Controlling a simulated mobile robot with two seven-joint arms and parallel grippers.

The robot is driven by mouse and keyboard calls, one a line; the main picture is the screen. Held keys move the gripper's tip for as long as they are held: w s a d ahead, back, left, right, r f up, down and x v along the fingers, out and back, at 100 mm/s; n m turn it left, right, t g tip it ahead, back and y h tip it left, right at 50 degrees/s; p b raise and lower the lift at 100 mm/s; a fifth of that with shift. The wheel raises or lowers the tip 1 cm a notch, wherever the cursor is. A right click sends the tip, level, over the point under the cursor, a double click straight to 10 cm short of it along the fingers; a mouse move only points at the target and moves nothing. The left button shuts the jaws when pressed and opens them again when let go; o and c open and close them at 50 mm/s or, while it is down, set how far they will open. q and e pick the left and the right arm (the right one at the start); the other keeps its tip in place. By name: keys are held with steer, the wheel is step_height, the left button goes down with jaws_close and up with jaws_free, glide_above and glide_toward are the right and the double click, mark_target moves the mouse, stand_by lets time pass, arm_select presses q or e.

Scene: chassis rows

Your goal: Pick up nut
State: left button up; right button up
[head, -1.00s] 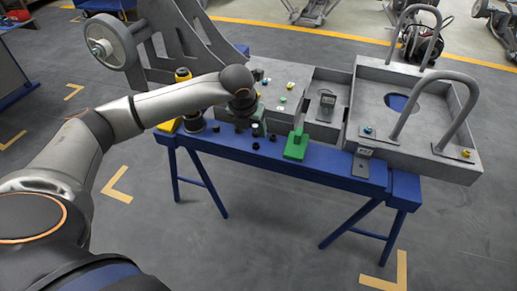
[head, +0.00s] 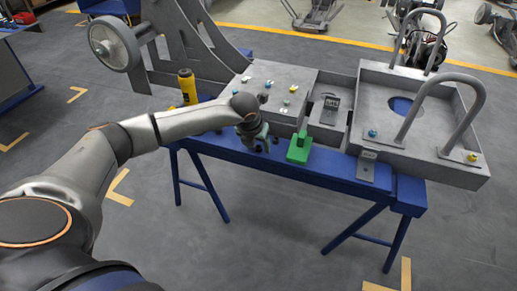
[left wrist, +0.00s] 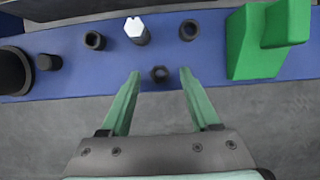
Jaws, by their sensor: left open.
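In the left wrist view, a small dark nut (left wrist: 159,73) lies on the blue bench top (left wrist: 215,75), between and just beyond the tips of my left gripper (left wrist: 160,80). The green fingers are open and empty, one on each side of the nut. Two more dark ring-shaped nuts, one at left (left wrist: 95,40) and one at right (left wrist: 188,30), lie farther in. A bolt with a pale hex head (left wrist: 137,30) stands between them. In the head view my left gripper (head: 258,142) is low at the bench's front edge. My right gripper is not in view.
A green block with an upright part (head: 299,150) stands right of the gripper. Behind are grey chassis trays (head: 440,140) with tall handles. A yellow bottle (head: 187,87) stands at the back left. A dark round part (left wrist: 12,70) is at the wrist view's left edge.

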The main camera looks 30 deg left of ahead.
arm_select(q)
steer(key=c, duration=1)
steer(key=shift+r, duration=0.1)
